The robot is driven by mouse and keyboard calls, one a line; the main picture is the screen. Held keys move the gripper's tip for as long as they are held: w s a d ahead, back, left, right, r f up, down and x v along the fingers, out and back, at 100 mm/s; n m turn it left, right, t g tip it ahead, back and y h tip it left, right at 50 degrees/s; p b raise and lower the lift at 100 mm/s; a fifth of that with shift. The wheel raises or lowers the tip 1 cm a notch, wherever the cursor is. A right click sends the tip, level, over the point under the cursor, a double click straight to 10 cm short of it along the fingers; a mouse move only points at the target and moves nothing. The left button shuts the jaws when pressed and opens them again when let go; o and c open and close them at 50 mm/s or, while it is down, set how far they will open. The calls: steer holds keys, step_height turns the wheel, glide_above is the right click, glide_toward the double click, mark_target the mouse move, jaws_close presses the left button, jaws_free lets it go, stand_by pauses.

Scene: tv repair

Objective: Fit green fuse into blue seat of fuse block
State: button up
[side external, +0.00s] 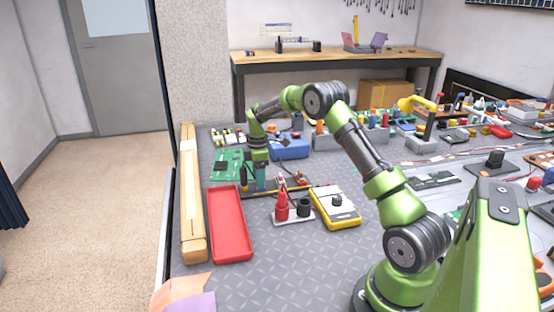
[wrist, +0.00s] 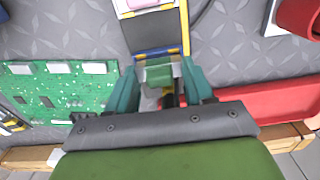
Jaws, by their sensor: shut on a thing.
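My gripper (wrist: 160,82) is shut on a small green piece, the green fuse (wrist: 160,74), held between its two teal fingers. In the side view my gripper (side external: 259,186) points down between the green circuit board and the red tray; the fuse cannot be made out there. In the wrist view, a dark piece with a blue strip (wrist: 158,51) and yellow edges lies right beside the fuse; it may be the fuse block with its blue seat. My fingers partly hide it, and I cannot tell whether the fuse touches it.
A red tray (side external: 229,222) lies in front of my gripper, beside a long wooden bar (side external: 190,195). A green circuit board (side external: 228,165) is at left. Red and black plugs (side external: 282,208) and a yellow meter (side external: 336,207) stand to the right. The front mat is mostly clear.

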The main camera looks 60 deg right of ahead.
steer(key=shift+f, duration=0.4)
steer(key=shift+r, duration=0.1)
steer(key=shift+r, duration=0.35)
steer(key=shift+w, duration=0.15)
stand_by(0.7)
steer(key=shift+f, duration=0.45)
stand_by(0.9)
steer(key=shift+r, duration=0.1)
steer(key=shift+r, duration=0.35)
steer(key=shift+f, duration=0.45)
stand_by(1.0)
